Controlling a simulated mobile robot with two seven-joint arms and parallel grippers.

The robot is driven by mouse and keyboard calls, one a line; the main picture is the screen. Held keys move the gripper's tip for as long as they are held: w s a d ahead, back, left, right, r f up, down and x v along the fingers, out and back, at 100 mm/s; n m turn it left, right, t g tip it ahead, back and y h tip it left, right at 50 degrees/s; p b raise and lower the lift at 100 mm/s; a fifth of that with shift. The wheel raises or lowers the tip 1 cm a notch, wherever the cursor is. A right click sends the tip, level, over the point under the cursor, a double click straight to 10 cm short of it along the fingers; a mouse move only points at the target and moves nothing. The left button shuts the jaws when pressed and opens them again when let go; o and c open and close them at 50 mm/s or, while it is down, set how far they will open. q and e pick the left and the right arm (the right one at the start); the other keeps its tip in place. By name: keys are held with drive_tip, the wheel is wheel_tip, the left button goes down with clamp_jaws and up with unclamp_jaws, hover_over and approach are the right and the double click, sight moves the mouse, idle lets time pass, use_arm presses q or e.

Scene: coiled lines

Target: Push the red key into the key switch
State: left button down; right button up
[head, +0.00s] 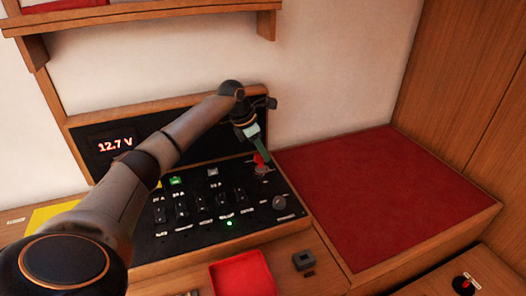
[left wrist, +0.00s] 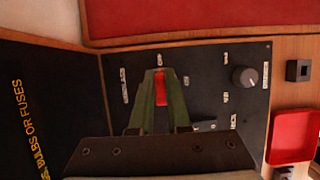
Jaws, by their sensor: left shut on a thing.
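The red key (head: 259,159) stands over the key switch (head: 262,172) at the right part of the black switch panel (head: 204,231). My left gripper (head: 262,157) reaches down from above and is shut on the red key. In the left wrist view the key (left wrist: 160,88) shows between the green fingers (left wrist: 160,74). The fingers hide the key switch there. I cannot tell whether the key's tip is inside the switch or just above it. My right gripper is not in view.
A grey knob (head: 280,202) and several black rocker switches stand on the panel close by. A red tray (head: 243,275) and a small dark socket block (head: 304,260) are in front. A red cushion (head: 375,195) lies right. A wooden shelf (head: 150,14) hangs above.

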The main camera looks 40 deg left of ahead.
use_arm(q)
drive_tip(key=shift+f+b, duration=0.45)
drive_tip(key=shift+f, duration=0.35)
idle(0.4)
idle(0.8)
drive_tip(key=shift+f, duration=0.3)
drive_tip(key=c, duration=0.8)
unclamp_jaws()
drive_tip(key=v, duration=1.2)
drive_tip(key=shift+r+b, duration=0.25)
drive_tip(key=shift+b, duration=0.2)
drive_tip(key=shift+s, duration=0.1)
